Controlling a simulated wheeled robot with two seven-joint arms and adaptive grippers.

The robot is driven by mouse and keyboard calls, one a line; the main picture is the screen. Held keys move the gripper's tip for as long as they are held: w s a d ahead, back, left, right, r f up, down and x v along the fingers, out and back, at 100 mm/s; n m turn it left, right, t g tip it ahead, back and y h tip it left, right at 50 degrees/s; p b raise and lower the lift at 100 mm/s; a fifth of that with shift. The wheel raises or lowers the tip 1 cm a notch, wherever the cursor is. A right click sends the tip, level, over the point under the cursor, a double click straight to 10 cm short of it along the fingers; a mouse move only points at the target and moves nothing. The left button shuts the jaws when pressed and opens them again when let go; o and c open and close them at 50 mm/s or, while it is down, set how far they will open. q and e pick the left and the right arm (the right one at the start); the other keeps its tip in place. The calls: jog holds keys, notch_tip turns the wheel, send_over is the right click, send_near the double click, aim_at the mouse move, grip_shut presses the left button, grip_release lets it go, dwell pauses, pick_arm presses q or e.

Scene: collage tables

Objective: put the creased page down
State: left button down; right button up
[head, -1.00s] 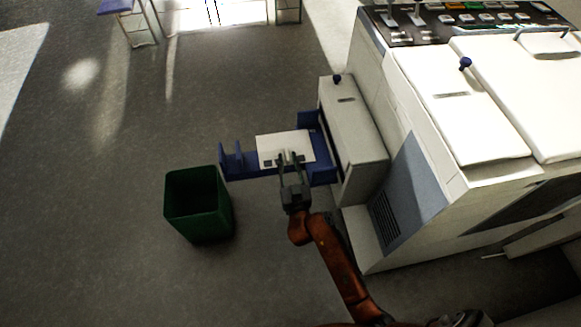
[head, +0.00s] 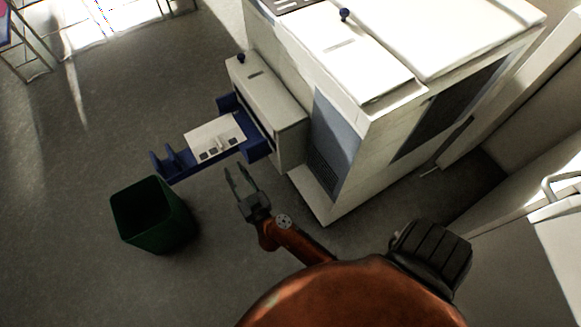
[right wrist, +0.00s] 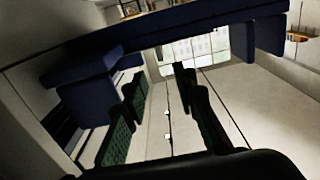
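A white page (head: 218,131) with several small dark patches lies on the blue output tray (head: 178,172) of the big machine. I cannot make out a crease at this size. My right gripper (head: 236,169) is open and empty, just in front of the tray and apart from the page. In the right wrist view its fingers (right wrist: 163,88) stand spread with nothing between them. The blue tray (right wrist: 175,32) crosses the top of that view, and the page does not show there. My left gripper is not in view.
A dark green bin (head: 152,218) stands on the floor left of my right gripper, near the tray's outer end. The white machine (head: 345,70) rises behind and right. Grey floor (head: 70,140) is clear at the left.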

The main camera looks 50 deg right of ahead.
jog(key=s+a+f+n+y, duration=0.3)
jog(key=s+a+n+y, duration=0.5)
jog(key=y, duration=0.3)
jog(key=s+a+f+g+y, duration=0.1)
jog(key=s+a+f+g, duration=0.1)
jog(key=s+f+g, duration=0.7)
jog(key=s+d+f+m+g+h, duration=0.1)
jog(key=s+d, duration=0.3)
jog(key=s, duration=0.4)
jog(key=s+d+f+m+g+h, duration=0.1)
jog(key=s+d+f+g+h, duration=0.1)
jog(key=s, duration=0.7)
jog(key=s+d+f+g+h, duration=0.1)
jog(key=s+d+f+g, duration=0.2)
jog(key=s, duration=0.6)
notch_tip(320, 180, down, 2)
jog(key=d, duration=0.3)
jog(key=shift+m+g+h, duration=0.4)
jog(key=shift+o, duration=0.6)
jog(key=s+d+m+g+h, duration=0.1)
jog(key=s+d+g, duration=0.1)
jog(key=s+d, duration=0.2)
jog(key=shift+s+d+r+h, duration=0.2)
jog(key=shift+s+r+h, duration=0.1)
jog(key=shift+s, duration=0.45)
